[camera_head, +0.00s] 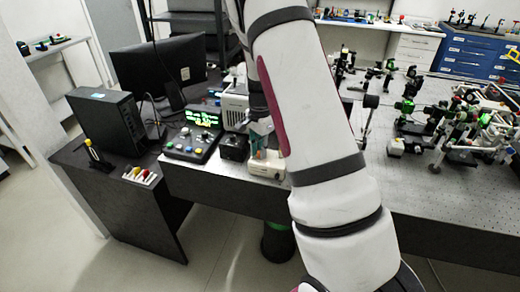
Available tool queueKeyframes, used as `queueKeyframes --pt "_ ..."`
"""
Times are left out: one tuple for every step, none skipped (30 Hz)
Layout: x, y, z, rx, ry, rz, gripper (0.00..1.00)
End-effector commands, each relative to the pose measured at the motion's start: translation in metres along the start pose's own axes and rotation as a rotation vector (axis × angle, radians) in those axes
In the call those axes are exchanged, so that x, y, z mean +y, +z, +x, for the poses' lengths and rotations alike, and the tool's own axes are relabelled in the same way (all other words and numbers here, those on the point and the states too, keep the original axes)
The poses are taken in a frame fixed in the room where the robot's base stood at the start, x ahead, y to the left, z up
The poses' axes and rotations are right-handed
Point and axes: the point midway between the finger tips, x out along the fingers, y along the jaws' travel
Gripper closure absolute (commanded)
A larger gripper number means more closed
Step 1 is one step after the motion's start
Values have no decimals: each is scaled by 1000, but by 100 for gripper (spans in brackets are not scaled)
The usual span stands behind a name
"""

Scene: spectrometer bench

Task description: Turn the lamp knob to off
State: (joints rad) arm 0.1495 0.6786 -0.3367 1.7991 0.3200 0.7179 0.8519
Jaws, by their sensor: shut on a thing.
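My gripper (261,140) is at the front edge of the optical bench, partly hidden by my arm. It points down at a small white device (266,167) and is shut at its top. The lamp knob is not clearly visible; it appears to be between the fingers, too small and covered to make out. A white vented box (235,112) stands just behind and left of my gripper. A small black box (233,147) sits to the left of the white device.
A control panel (190,146) with coloured buttons and a green display lies left. A monitor (160,75) and black computer tower (104,122) stand beyond it. Optical mounts crowd the perforated bench (424,196) at right. A dark bin (278,241) is below the bench.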

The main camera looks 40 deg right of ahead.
Motion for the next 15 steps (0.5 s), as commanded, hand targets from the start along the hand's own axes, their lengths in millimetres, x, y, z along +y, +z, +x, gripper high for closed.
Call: queueKeyframes --pt "-1 0 0 1 -2 -8 100" --pt "-1 0 0 1 -2 -15 100" --pt "-1 0 0 1 -2 -26 100" --pt "-1 0 0 1 -2 -36 100" --pt "-1 0 0 0 -2 -48 100" --pt "-1 0 0 0 -2 -67 100" --pt "-1 0 0 0 -2 -82 100" --pt "-1 0 0 -1 -2 -100 100" --pt "-1 0 0 -1 -2 -126 100" --pt "-1 0 0 0 -2 -148 100" --pt "-1 0 0 0 -1 -171 100" --pt "-1 0 0 -1 -2 -203 100" --pt "-1 0 0 -1 -2 -229 100" --pt "-1 0 0 -1 -2 -255 100" --pt "-1 0 0 0 -2 -292 100"
